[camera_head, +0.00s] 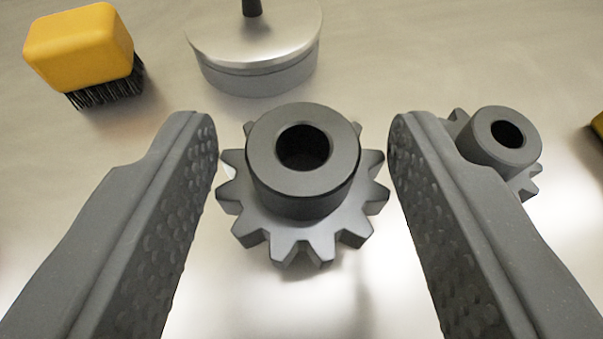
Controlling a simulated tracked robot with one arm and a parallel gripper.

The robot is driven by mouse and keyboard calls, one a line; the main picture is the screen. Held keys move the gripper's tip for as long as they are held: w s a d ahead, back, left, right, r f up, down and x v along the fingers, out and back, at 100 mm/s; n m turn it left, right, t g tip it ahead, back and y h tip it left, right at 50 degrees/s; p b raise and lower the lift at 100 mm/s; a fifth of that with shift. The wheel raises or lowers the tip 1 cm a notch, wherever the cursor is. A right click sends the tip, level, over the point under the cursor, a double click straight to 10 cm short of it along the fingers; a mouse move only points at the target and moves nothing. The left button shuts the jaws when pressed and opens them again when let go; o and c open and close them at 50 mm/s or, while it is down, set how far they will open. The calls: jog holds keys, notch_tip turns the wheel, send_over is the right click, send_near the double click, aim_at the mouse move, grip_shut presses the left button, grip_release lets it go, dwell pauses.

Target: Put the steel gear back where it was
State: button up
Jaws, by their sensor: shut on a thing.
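A dark grey steel gear (302,190) with a raised hub and a round bore sits between the two fingers of my gripper (303,165), in the middle of the head camera view. The fingers are at the left and right of its teeth, and my gripper is shut on it. Its hub points up toward the camera. Whether its underside touches the surface cannot be told. A second, similar gear (503,142) lies at the right, partly hidden behind my right finger.
A round metal pot with a lid (255,50) and dark knob stands behind the held gear. A yellow brush (82,48) with black bristles lies at the upper left. A yellow object (598,126) is cut off at the right edge. The pale metal surface (365,75) between them is clear.

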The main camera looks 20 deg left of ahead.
jog(key=shift+f, duration=0.55)
jog(key=o, duration=1.2)
jog(key=shift+s+f, duration=0.1)
jog(key=shift+o, duration=0.2)
jog(key=shift+r, duration=0.45)
jog(key=shift+s+r, duration=0.15)
jog(key=shift+r, duration=0.15)
jog(key=p+v, duration=0.1)
jog(key=v, duration=1)
jog(key=shift+s, duration=0.25)
jog(key=shift+d+r, duration=0.1)
jog(key=shift+d, duration=0.05)
